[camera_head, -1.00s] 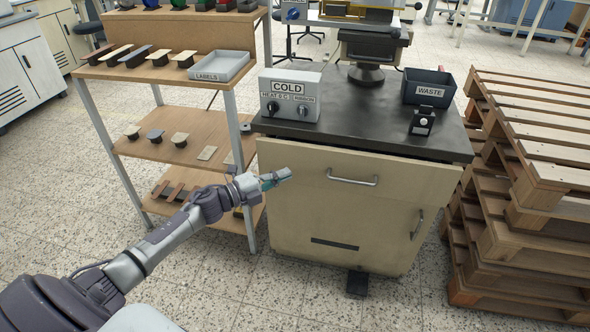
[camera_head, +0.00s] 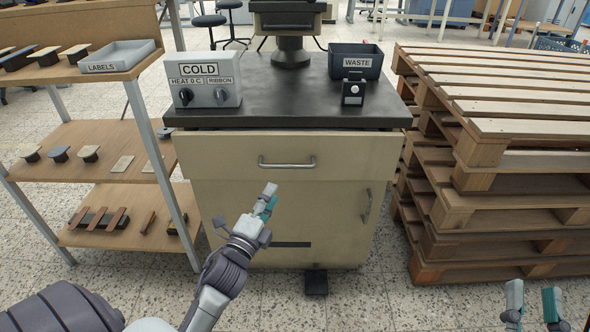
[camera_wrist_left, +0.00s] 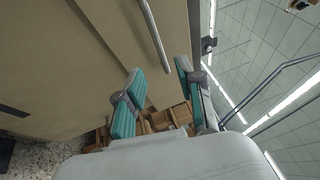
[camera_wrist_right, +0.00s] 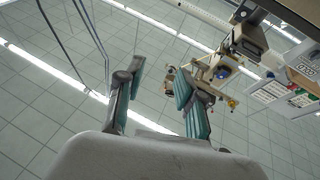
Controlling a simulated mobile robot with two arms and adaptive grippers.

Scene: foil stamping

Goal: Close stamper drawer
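The stamper cabinet (camera_head: 330,215) stands ahead of me, beige with a black top (camera_head: 290,112). Its upper drawer (camera_head: 215,160) has a silver bar handle (camera_head: 287,165), and a dark gap shows above the drawer front. How far it stands out is hard to tell. My left gripper (camera_head: 268,198) is below the handle in the head view, before the cabinet front and holding nothing. In the left wrist view its open fingers (camera_wrist_left: 160,78) are apart, with the handle (camera_wrist_left: 155,38) beyond them. My right gripper (camera_head: 533,302) is open and empty at lower right, away from the cabinet.
A wooden shelf (camera_head: 110,137) with a labels tray (camera_head: 118,56) stands at the left. Stacked pallets (camera_head: 490,150) stand close to the cabinet's right. A control box (camera_head: 205,80) and waste bin (camera_head: 355,60) are on top. A pedal (camera_head: 315,282) lies below. Floor between is free.

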